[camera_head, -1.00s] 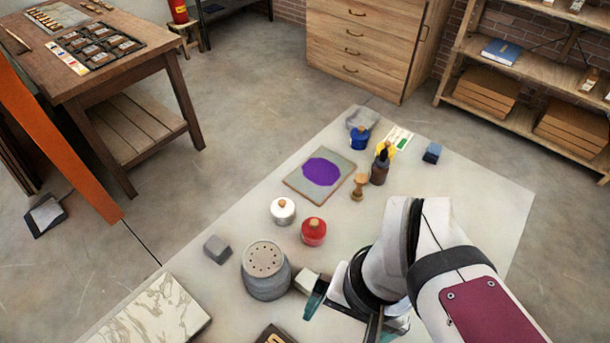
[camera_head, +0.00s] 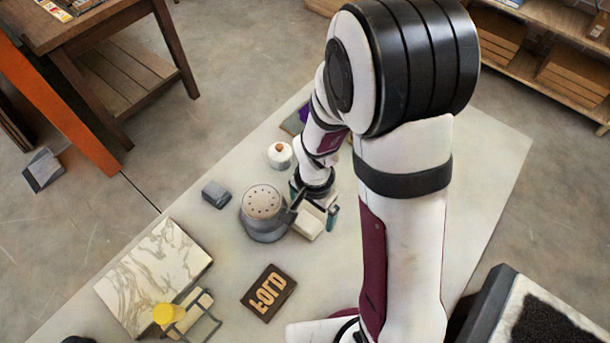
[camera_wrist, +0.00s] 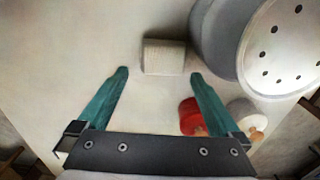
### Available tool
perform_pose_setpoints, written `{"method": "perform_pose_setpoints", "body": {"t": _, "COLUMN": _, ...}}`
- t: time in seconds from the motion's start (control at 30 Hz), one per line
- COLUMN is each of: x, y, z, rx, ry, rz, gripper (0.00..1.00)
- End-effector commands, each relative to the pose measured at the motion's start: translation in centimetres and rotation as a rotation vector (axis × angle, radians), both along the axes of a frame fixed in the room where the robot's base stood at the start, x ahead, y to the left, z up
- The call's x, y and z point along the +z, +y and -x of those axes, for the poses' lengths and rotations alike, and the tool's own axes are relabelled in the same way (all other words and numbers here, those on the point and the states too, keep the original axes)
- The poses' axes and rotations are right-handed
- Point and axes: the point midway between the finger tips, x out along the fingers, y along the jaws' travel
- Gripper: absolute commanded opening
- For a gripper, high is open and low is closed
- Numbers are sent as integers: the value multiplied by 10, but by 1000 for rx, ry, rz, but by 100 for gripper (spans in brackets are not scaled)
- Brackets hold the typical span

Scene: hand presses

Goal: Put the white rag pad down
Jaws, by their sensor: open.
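The white rag pad (camera_head: 308,222) is a small pale block on the table, close beside the grey pot with the perforated top (camera_head: 262,203). The pad (camera_wrist: 164,57) also shows in the wrist view, just beyond and between my fingertips. My gripper (camera_head: 313,203) is open at the pad, with its teal fingers (camera_wrist: 159,73) spread wider than it and no contact visible. The arm hides part of the gripper in the head view. I cannot tell how high the fingertips are above the table.
A grey block (camera_head: 215,193) lies left of the perforated pot. A marble slab (camera_head: 155,272) and a lettered block (camera_head: 268,291) lie nearer. Bare table lies between them.

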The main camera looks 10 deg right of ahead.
Motion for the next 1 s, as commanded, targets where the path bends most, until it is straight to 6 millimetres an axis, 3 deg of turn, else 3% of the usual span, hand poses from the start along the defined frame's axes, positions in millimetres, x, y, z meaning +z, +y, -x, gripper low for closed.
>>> {"method": "perform_pose_setpoints", "body": {"t": 0.17, "x": -32, "y": 0, "z": -2, "rx": 1, "ry": 4, "rz": 1, "gripper": 100}}
{"method": "perform_pose_setpoints", "body": {"t": 0.4, "x": -36, "y": 0, "z": -3, "rx": 1, "ry": 0, "rz": 0, "gripper": 100}}
{"method": "perform_pose_setpoints", "body": {"t": 0.9, "x": -35, "y": 0, "z": -3, "rx": 1, "ry": 0, "rz": 0, "gripper": 14}}
{"method": "perform_pose_setpoints", "body": {"t": 1.0, "x": -35, "y": 0, "z": -3, "rx": 1, "ry": 0, "rz": 0, "gripper": 14}}
